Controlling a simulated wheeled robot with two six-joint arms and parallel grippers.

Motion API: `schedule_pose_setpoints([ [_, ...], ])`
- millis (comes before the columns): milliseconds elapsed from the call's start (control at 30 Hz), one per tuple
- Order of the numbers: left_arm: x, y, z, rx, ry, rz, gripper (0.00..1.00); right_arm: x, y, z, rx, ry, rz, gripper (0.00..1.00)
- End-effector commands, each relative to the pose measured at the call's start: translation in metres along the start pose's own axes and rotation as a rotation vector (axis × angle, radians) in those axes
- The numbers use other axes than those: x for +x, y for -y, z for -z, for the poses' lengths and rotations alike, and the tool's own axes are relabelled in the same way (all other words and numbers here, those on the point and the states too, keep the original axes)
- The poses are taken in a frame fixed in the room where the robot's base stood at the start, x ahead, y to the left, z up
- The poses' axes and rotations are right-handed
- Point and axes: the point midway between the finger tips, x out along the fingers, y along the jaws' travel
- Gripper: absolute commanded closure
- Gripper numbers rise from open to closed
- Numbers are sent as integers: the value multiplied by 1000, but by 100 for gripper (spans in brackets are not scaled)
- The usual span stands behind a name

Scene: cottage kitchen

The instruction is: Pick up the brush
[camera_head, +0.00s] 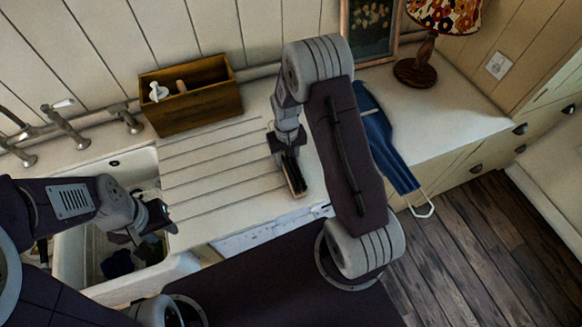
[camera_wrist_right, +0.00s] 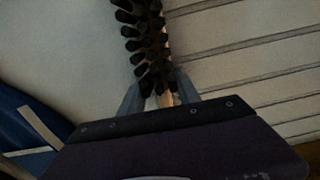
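The brush (camera_head: 296,180) lies at the right end of the ribbed draining board, with a pale wooden back and dark bristles. In the right wrist view the brush (camera_wrist_right: 146,42) runs up from between my fingers, bristles in sight. My right gripper (camera_head: 286,150) is over the brush's far end. In the right wrist view its two fingers (camera_wrist_right: 160,88) stand one on each side of the brush, close against it; whether they press on it I cannot tell. My left gripper (camera_head: 152,228) is over the sink, away from the brush; its finger gap is unclear.
A wooden box (camera_head: 192,96) with utensils stands behind the draining board (camera_head: 205,170). The white sink (camera_head: 80,250) with dark items is at left, taps behind it. A lamp (camera_head: 418,68) and picture frame (camera_head: 366,30) stand at back right.

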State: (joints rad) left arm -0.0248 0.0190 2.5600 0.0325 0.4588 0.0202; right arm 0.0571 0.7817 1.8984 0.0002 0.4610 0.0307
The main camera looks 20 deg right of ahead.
Motion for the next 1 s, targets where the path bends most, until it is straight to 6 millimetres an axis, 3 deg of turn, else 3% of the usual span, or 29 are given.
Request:
schedule_pose_setpoints([
  [33, 0, 0, 0, 0, 0, 0, 64, 0, 0, 0, 0, 0, 0, 78],
  [100, 0, 0, 0, 0, 0, 0, 64, 0, 0, 0, 0, 0, 0, 98],
  [133, 0, 0, 0, 0, 0, 0, 64, 0, 0, 0, 0, 0, 0, 100],
  [467, 1, 0, 0, 0, 0, 0, 64, -5, 0, 1, 0, -2, 0, 100],
  [700, 9, 0, -1, 0, 0, 0, 64, -40, 0, 1, 0, -6, 0, 100],
  [1000, 20, 0, -2, 0, 0, 0, 64, -80, -20, -64, 2, -3, 0, 100],
])
